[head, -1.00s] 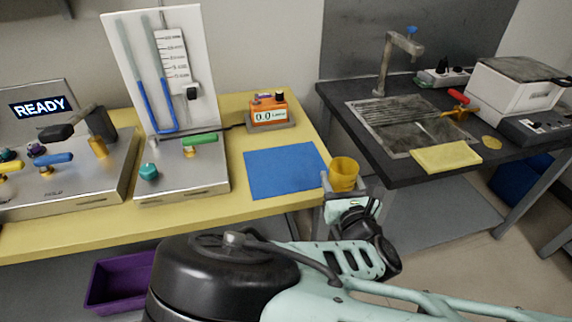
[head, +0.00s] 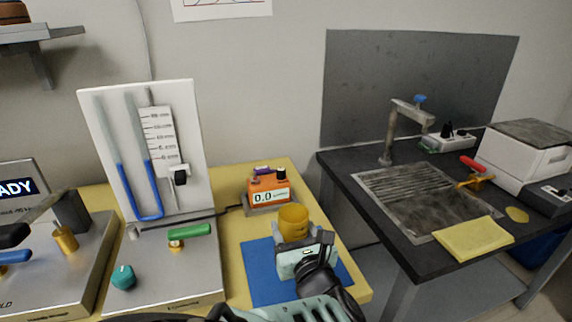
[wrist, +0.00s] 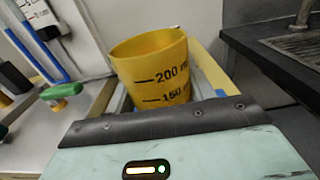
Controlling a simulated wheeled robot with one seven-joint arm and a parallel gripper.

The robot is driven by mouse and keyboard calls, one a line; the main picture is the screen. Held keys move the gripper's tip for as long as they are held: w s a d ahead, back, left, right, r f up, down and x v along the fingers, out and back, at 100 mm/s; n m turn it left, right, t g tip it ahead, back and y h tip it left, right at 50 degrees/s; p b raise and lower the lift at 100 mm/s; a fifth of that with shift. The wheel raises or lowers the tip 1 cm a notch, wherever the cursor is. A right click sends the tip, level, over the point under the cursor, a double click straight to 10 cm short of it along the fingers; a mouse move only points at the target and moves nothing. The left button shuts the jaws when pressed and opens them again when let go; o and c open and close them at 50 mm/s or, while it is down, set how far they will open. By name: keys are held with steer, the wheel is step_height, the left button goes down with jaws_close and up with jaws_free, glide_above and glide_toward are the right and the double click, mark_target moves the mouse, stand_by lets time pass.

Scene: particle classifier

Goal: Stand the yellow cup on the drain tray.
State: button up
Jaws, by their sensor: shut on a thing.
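The yellow cup (head: 293,222) is upright in my gripper (head: 303,243), over the blue mat on the yellow bench. In the wrist view the cup (wrist: 152,68) shows black volume marks, and its lower part is hidden behind the gripper body (wrist: 180,140). My gripper is shut on the cup; the fingertips are mostly hidden. The drain tray (head: 385,183), a ribbed grey metal surface, is set in the dark counter to the right, beside a grey sink section. The cup is well apart from it, to its left.
The dark counter (head: 420,251) holds a faucet (head: 388,150), a yellow cloth (head: 472,239), a red-handled brass valve (head: 478,182) and a white box (head: 528,155). A gap separates it from the yellow bench. An orange meter (head: 268,188) stands behind the cup.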

steer(key=shift+f, duration=2.6)
steer(key=shift+f, duration=0.15)
steer(key=o, duration=1.1)
steer(key=shift+c, duration=0.2)
steer(key=shift+s, duration=0.1)
